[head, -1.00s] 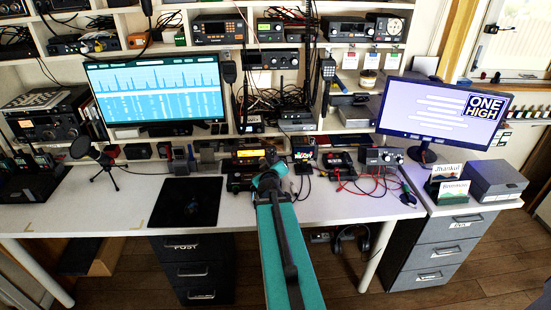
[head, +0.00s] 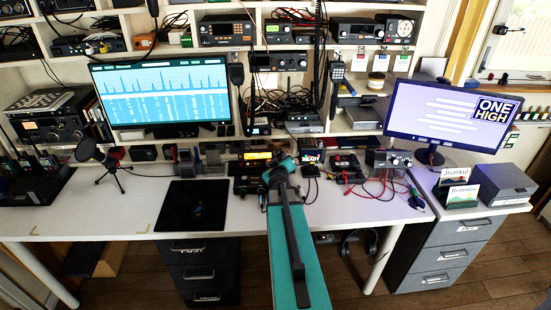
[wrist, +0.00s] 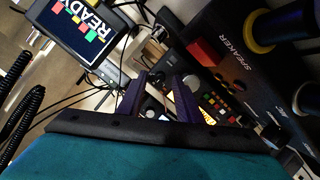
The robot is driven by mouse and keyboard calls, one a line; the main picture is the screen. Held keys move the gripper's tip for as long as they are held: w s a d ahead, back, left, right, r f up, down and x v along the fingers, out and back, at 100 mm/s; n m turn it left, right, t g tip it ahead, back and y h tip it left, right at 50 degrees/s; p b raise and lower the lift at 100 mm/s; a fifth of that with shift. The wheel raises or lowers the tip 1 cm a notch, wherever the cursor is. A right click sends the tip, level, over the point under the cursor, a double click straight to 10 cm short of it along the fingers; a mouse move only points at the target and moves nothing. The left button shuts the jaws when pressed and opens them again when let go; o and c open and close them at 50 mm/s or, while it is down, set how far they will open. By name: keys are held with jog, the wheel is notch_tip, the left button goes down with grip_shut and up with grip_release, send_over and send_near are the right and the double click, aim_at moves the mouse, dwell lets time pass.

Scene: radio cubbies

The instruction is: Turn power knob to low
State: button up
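A radio with an amber display (head: 257,156) sits at the back of the desk. My gripper (head: 280,170) is at the radio's right front in the head view, partly hidden by my teal arm. In the wrist view my gripper (wrist: 158,98) shows two dark purple fingers, apart, with a gap between them. A dark panel with colored buttons (wrist: 222,103) and a lit amber patch is just beyond the right finger. Small knobs show near the fingertips, partly covered. I cannot tell which knob is the power knob, its setting, or whether a finger touches it.
A small "READY" screen (wrist: 82,25) stands close to the fingers, and a black "SPEAKER" box (wrist: 238,58) is on the other side. Cables run across the desk beside a grey box (head: 388,159).

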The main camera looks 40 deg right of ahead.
jog(key=shift+w+d+f, duration=0.1)
jog(key=shift+d, duration=0.15)
jog(key=shift+w+a, duration=0.1)
grip_shut()
jog(key=shift+d, duration=0.2)
jog(key=shift+a, duration=0.1)
